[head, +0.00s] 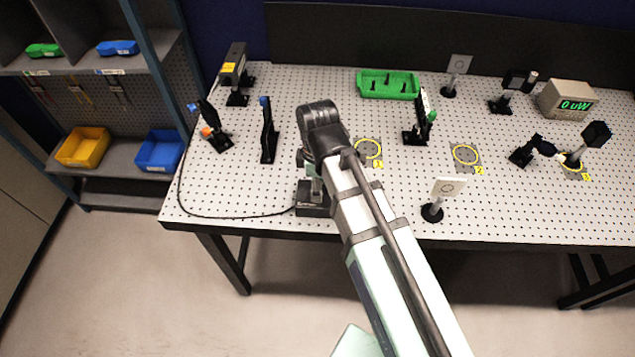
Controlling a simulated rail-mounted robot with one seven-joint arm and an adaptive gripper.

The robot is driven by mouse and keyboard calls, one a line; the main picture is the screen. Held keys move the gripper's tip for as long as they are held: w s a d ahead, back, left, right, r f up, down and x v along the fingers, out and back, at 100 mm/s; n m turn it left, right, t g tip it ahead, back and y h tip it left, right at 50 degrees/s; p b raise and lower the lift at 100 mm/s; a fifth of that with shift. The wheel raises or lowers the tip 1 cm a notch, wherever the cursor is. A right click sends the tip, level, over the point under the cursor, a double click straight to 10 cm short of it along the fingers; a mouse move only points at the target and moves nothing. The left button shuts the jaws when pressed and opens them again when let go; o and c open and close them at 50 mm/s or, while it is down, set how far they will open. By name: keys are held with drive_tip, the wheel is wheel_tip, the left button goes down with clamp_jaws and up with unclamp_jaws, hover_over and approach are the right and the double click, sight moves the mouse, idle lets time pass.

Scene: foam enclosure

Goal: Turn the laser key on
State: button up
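A small black box (309,208), joined by a black cable to the left side of the bench, stands near the front edge. It appears to be the laser's control box. The key is too small or hidden to make out. My gripper (314,184) is low over the box, pointing down beneath my wrist. My arm covers much of it, so I cannot tell whether its fingers are open, shut or touching the key. The laser head (234,72), with a yellow label, stands at the back left. The meter (568,100) at the back right reads 0 uW.
Black optic mounts stand left (268,130) and right (417,118) of my wrist. A green tray (388,74) lies behind. A white target card (446,189) stands right of my arm. Shelves with bins (83,147) stand left.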

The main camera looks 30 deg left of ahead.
clamp_jaws()
